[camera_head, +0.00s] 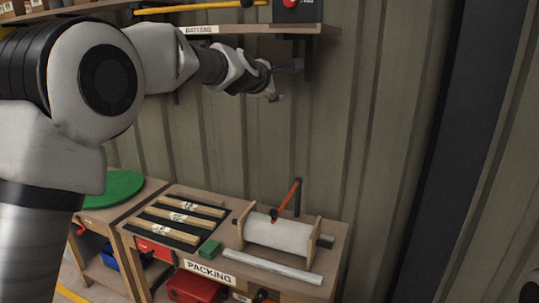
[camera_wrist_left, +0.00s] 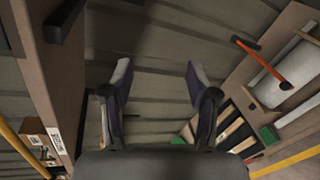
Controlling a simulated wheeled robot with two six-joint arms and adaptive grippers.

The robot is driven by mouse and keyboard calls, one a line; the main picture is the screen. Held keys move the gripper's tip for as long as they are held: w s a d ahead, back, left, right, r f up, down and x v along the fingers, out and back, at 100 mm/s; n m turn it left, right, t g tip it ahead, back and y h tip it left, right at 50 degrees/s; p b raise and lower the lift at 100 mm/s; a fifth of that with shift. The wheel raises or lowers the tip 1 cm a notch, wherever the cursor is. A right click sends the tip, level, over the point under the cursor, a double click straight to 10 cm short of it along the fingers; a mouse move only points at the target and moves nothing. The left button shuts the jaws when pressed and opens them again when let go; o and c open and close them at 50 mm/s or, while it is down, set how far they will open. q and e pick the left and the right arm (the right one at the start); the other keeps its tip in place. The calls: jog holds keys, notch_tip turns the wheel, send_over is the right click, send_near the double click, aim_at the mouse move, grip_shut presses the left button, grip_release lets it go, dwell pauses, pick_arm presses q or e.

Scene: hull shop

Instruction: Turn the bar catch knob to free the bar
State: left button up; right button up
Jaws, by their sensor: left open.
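An orange-red bar (camera_head: 287,198) slants up from the white roll (camera_head: 280,234) to a dark upright post (camera_head: 298,197) behind it. I cannot make out for sure which part is the catch knob. My left gripper (camera_head: 284,83) is open and empty, high above the packing bench by the wall, below the shelf's right end. Its two spread fingers show in the left wrist view (camera_wrist_left: 158,72). My right gripper is not in view.
The packing bench (camera_head: 225,248) carries a dark tray with wooden strips (camera_head: 189,206), a green block (camera_head: 209,248) and a pale rail (camera_head: 280,265). A shelf (camera_head: 240,30) with a dark bracket (camera_head: 303,58) is close to my left gripper. The ribbed wall (camera_head: 350,130) stands behind.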

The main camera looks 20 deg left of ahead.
pick_arm(q)
notch_tip(320, 180, down, 19)
jog(key=a+m+g+y+b, duration=0.1)
jog(key=m+g, duration=0.1)
jog(key=m, duration=0.1)
jog(key=shift+s+g, duration=0.25)
jog(key=shift+g, duration=0.15)
